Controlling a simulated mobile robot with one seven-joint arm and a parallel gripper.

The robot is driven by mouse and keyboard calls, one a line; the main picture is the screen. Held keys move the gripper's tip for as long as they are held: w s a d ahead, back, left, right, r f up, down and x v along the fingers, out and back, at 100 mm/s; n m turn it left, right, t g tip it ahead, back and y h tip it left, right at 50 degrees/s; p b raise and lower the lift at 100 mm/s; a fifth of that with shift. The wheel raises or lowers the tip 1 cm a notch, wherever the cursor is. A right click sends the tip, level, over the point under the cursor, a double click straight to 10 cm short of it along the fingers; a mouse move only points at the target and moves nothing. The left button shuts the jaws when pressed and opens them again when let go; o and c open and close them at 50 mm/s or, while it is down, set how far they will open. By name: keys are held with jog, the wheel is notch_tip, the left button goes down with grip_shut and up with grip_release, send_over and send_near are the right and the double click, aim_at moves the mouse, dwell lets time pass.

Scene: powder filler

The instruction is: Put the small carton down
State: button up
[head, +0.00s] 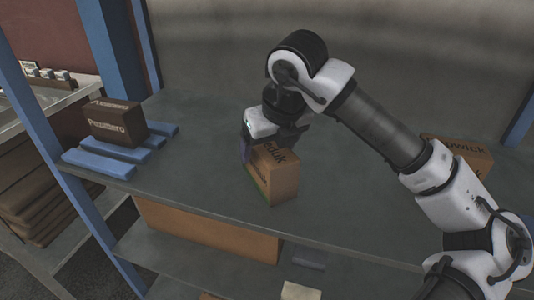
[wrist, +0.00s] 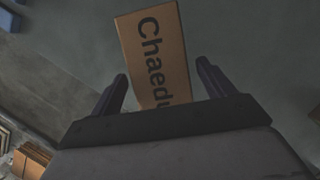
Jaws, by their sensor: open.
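The small carton (head: 275,177) is brown with dark lettering and a green edge low on one side. It stands on the grey shelf (head: 205,190) in the head view, below my gripper (head: 262,148). In the wrist view the carton (wrist: 155,55) shows the letters "Chaedu" and lies between and beyond the fingers. My gripper (wrist: 162,85) is open, its two fingers apart with a gap to the carton on the right side. Part of the carton's top is hidden by the gripper in the head view.
A dark brown box (head: 115,122) sits on blue slats (head: 110,160) at the left of the shelf. Another carton (head: 463,152) stands at the right, partly behind my arm. A long box (head: 205,230) lies on the level below. The shelf around the small carton is clear.

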jog(key=v, duration=0.8)
jog(key=shift+s+r, duration=0.15)
jog(key=shift+r, duration=0.1)
